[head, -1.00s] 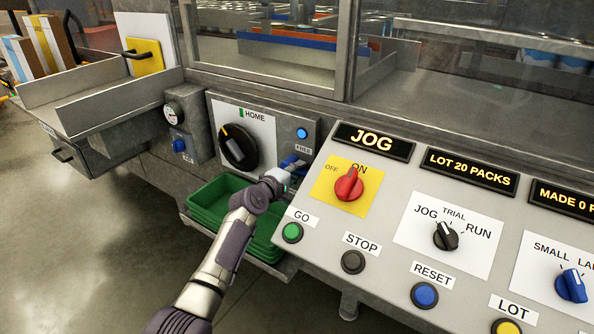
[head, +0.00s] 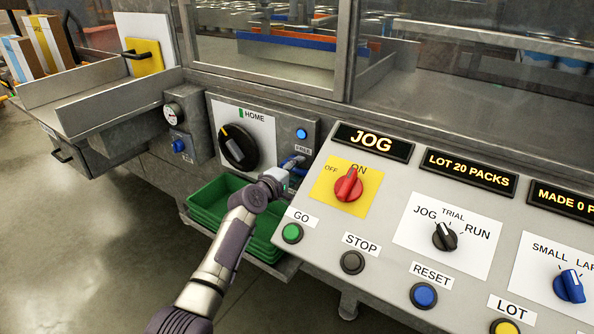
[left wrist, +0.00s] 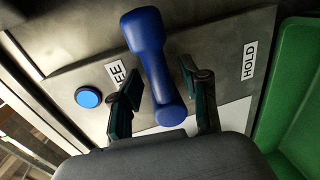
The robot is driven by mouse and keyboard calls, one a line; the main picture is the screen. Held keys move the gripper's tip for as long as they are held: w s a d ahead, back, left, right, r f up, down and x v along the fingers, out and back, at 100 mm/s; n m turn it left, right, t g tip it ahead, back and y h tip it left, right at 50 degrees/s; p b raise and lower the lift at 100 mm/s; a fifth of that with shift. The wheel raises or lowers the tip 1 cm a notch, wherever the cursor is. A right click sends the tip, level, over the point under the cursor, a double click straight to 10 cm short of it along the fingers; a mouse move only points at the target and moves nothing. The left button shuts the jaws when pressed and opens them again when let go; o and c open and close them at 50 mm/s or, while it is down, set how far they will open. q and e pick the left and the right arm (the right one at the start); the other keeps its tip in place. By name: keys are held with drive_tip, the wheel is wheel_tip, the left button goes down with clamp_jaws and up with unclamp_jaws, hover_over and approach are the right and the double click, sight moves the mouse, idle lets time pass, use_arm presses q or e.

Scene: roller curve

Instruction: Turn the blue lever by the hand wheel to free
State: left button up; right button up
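The blue lever (head: 291,161) sits on the grey panel to the right of the black hand wheel (head: 237,148), partly hidden by my left gripper (head: 282,174). In the left wrist view the lever (left wrist: 152,65) stands between the fingers of my left gripper (left wrist: 163,101), with a visible gap on each side. The gripper is open around it. The FREE label (left wrist: 116,72) is to the lever's left there, partly covered, and the HOLD label (left wrist: 249,61) is to its right. The lever lies between the two labels. My right gripper is not in view.
A lit blue button (head: 302,133) is above the lever. Green trays (head: 210,201) are below the panel. The sloping control console (head: 390,270) stands close to the right of my left arm, with a red switch (head: 348,185) and a green GO button (head: 292,233).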

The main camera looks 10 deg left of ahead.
use_arm(q)
drive_tip(key=shift+s+a, duration=0.1)
drive_tip(key=shift+s, duration=0.15)
drive_tip(key=v, duration=1.1)
drive_tip(key=shift+s, duration=0.25)
